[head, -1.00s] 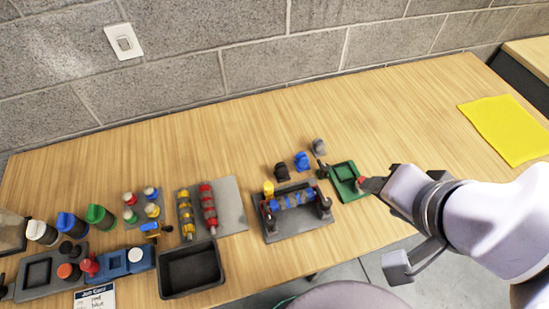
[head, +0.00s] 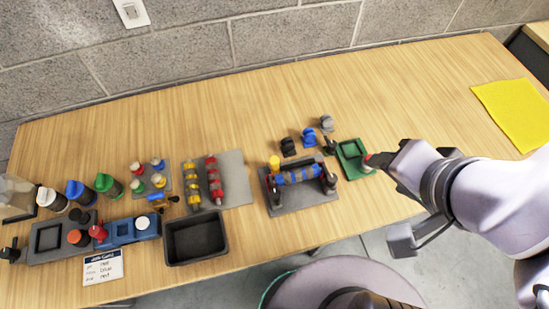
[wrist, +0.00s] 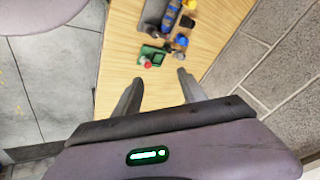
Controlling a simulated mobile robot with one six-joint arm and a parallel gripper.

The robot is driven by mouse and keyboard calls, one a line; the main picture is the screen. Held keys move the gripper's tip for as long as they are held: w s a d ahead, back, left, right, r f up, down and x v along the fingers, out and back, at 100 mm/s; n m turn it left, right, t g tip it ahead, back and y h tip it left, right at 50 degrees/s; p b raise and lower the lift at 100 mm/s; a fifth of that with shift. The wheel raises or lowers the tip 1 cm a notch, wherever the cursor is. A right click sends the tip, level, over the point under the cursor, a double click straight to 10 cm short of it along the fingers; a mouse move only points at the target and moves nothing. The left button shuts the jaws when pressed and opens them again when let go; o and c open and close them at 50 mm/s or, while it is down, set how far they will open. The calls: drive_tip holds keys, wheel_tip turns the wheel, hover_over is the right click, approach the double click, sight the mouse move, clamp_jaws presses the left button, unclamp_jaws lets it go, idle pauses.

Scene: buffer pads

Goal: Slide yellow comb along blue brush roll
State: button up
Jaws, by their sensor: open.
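The blue brush roll (head: 298,175) lies across a dark grey stand (head: 288,203), with greyish bands around it. A yellow part (head: 274,162), which looks like the yellow comb's handle, stands up at the roll's left end; its lower part is hard to make out. My gripper (head: 382,160) is to the right of the stand, near the green tray, apart from comb and roll. In the wrist view my gripper (wrist: 160,77) is open with nothing between its fingers. The blue roll (wrist: 170,18) and yellow part (wrist: 191,4) show at that view's top, beyond the fingertips.
A green tray (head: 342,149) with a red-topped item (head: 368,164) lies close to my gripper. Black, blue and grey small parts stand behind the stand. Yellow and red rolls, a black bin (head: 168,251) and bottles fill the left. The right of the table is mostly clear around a yellow sheet (head: 517,110).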

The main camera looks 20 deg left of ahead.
drive_tip(key=w+a+r+n+g, duration=0.1)
drive_tip(key=w+a+r+g, duration=0.1)
drive_tip(key=w+a+g, duration=0.65)
drive_tip(key=w+a+f+n+p, duration=0.1)
drive_tip(key=w+a+f, duration=0.55)
drive_tip(key=w, duration=0.25)
drive_tip(key=g+h, duration=0.1)
drive_tip(key=g, duration=0.1)
approach(275, 159)
drive_tip(key=b+x, duration=0.7)
drive_tip(key=x, duration=0.2)
drive_tip(key=shift+r, duration=0.1)
drive_tip(key=shift+c, duration=0.6)
clamp_jaws()
